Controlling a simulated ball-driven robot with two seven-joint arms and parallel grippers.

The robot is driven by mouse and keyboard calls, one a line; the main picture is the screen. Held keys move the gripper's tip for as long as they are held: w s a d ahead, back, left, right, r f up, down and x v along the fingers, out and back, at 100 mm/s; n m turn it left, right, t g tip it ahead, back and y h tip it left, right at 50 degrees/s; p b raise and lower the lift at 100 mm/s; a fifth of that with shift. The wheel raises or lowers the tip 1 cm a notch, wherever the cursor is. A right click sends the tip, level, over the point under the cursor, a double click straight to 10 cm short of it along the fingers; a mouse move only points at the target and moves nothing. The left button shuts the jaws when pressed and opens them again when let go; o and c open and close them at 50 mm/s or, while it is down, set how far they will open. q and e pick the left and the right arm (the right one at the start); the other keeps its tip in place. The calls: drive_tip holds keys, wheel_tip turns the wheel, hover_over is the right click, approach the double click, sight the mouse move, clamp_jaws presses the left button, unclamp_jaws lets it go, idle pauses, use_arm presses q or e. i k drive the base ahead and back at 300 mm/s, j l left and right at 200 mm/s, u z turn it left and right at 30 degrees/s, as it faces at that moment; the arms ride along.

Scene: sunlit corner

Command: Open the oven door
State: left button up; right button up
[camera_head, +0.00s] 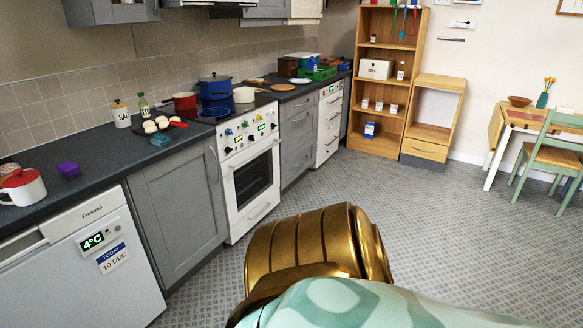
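The white oven (247,165) stands in the counter row left of the middle, between grey cabinets. Its oven door (237,210) is shut, with a dark glass window (253,179) and a light bar handle (250,152) across its top. A control panel (249,130) with knobs and a small green display is above the door. A lower handle (259,212) is near the floor. A bronze and mint-green part of my own body fills the bottom middle, apart from the oven in the picture. Neither gripper shows.
A blue pot (215,88), a red pot (185,104) and a white pot (244,95) are on the hob. A white fridge (95,262) is front left. A wooden shelf (412,70) and a green chair (551,155) are farther back. The tiled floor (440,215) is clear.

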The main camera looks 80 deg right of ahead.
sight(271, 143)
drive_tip(key=l+z, duration=0.15)
drive_tip(key=z, duration=2.4)
drive_tip(key=i+l+z, duration=0.35)
drive_tip(key=i, duration=0.45)
drive_tip(key=i+z, duration=0.35)
drive_tip(key=i, duration=0.45)
drive_tip(key=i+l+u, duration=0.2)
drive_tip(key=i, duration=0.45)
drive_tip(key=i+l+u, duration=0.15)
drive_tip(key=i, duration=0.5)
drive_tip(key=j, duration=0.1)
